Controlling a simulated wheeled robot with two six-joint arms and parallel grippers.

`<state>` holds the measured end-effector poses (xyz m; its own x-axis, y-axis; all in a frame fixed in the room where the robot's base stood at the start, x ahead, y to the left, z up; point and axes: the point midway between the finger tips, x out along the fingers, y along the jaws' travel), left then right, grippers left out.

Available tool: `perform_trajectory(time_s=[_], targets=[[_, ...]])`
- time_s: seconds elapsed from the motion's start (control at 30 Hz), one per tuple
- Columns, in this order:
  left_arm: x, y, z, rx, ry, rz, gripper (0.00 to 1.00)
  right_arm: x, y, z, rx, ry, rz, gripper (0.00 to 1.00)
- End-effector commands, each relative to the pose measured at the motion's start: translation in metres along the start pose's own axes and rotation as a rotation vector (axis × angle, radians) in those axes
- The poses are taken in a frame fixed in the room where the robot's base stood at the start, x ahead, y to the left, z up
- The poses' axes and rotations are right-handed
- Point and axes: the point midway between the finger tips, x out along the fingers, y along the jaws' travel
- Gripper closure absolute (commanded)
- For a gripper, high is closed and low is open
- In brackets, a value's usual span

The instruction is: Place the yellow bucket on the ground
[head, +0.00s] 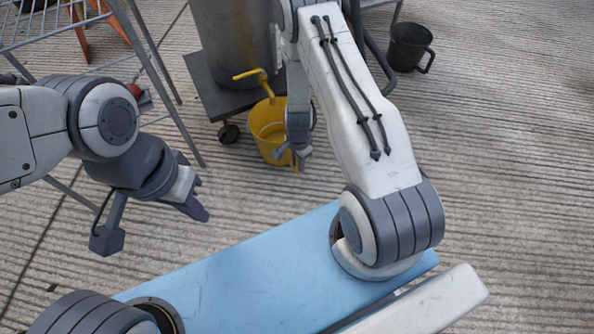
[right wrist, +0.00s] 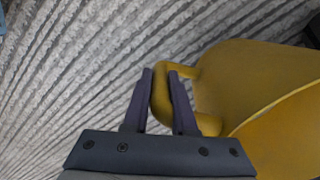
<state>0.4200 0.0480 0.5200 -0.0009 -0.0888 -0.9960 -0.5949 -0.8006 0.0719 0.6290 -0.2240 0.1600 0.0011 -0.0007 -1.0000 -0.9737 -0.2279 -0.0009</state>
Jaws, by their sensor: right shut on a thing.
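The yellow bucket (head: 267,126) is in the upper middle of the head view, beside a wheeled cart. My right gripper (head: 297,158) is at its near right side and hides part of it. In the right wrist view the bucket (right wrist: 262,90) fills the right side, and my right gripper (right wrist: 166,75) is shut on its curved yellow handle. I cannot tell whether the bucket touches the ground.
A dark wheeled cart (head: 205,90) carries a grey metal cylinder (head: 232,45) with a yellow tap (head: 256,77) just behind the bucket. A black mug-shaped container (head: 408,47) stands at upper right. A metal rack (head: 150,60) is at upper left. The grooved ground (head: 510,170) at right is clear.

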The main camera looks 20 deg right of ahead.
Motion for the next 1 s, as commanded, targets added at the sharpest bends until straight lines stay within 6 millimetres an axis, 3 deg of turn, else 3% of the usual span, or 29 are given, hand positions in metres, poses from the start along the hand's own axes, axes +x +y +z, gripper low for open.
perform_trajectory(time_s=[0.23,0.47,0.53,0.87,0.9,0.97,1.0], targets=[[0.014,-0.001,0.0,0.0,0.001,0.0,1.0,0.014,0.0,0.0,0.0,0.001,-0.002,1.0],[0.043,-0.003,0.002,0.0,0.001,0.0,1.0,0.044,0.0,0.0,0.0,0.001,-0.001,1.0],[0.029,-0.002,0.002,0.0,0.0,0.0,1.0,0.041,-0.003,-0.001,0.0,0.001,-0.001,1.0],[0.033,-0.002,0.002,0.0,0.001,0.0,1.0,0.047,-0.004,-0.001,0.0,0.001,-0.001,1.0],[0.034,-0.002,0.002,0.0,0.001,0.0,1.0,0.047,-0.004,-0.001,0.0,0.0,0.0,0.72],[0.033,-0.002,0.002,0.0,0.001,0.0,1.0,0.046,-0.004,-0.001,0.0,0.0,0.0,0.49],[0.033,-0.002,0.002,0.0,0.001,0.0,1.0,0.046,-0.004,-0.001,0.0,0.0,0.0,0.45]])
